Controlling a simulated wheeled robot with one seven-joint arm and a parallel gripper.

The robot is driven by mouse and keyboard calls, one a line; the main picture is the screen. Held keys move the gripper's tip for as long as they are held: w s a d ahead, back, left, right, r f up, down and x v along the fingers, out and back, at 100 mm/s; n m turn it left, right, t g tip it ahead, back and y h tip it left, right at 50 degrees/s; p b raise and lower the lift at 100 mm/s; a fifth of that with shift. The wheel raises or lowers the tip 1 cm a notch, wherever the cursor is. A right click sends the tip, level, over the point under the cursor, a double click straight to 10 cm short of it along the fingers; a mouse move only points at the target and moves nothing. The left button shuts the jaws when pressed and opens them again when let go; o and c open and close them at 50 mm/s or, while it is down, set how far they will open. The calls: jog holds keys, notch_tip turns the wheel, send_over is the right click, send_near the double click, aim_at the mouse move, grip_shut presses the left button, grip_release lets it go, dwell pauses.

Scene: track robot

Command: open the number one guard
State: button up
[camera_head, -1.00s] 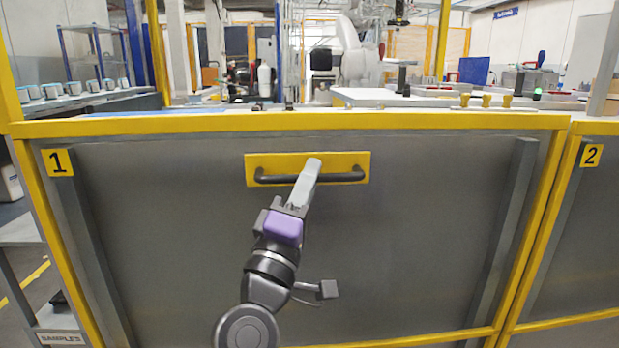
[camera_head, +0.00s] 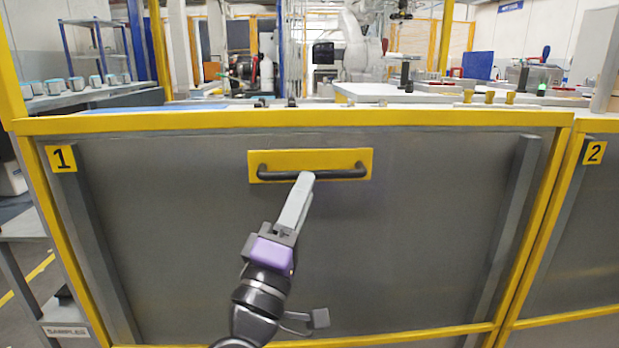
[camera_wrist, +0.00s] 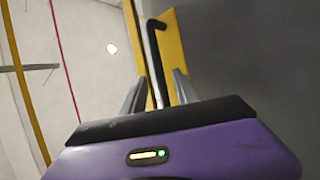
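The number one guard (camera_head: 420,230) is a grey panel in a yellow frame, standing closed. A yellow tag with a black 1 (camera_head: 62,158) is at its upper left. Its dark bar handle (camera_head: 340,173) sits on a yellow plate near the top and also shows in the wrist view (camera_wrist: 154,60). My gripper (camera_head: 306,176) is at the handle's middle, its tips by the bar's lower edge. In the wrist view my gripper's (camera_wrist: 160,80) grey fingers stand apart, one each side of the bar's line, with a gap showing. Whether the bar lies fully between the tips is unclear.
Another guard, tagged 2 (camera_head: 594,153), adjoins on the right. A grey side table (camera_head: 30,226) with a SAMPLES label stands at left. Behind the guard are a worktop (camera_head: 420,95) and a white robot arm (camera_head: 357,55).

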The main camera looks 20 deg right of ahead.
jog(key=v, duration=0.3)
jog(key=shift+s+a+f, duration=0.1)
jog(key=shift+a, duration=0.05)
dwell(0.3)
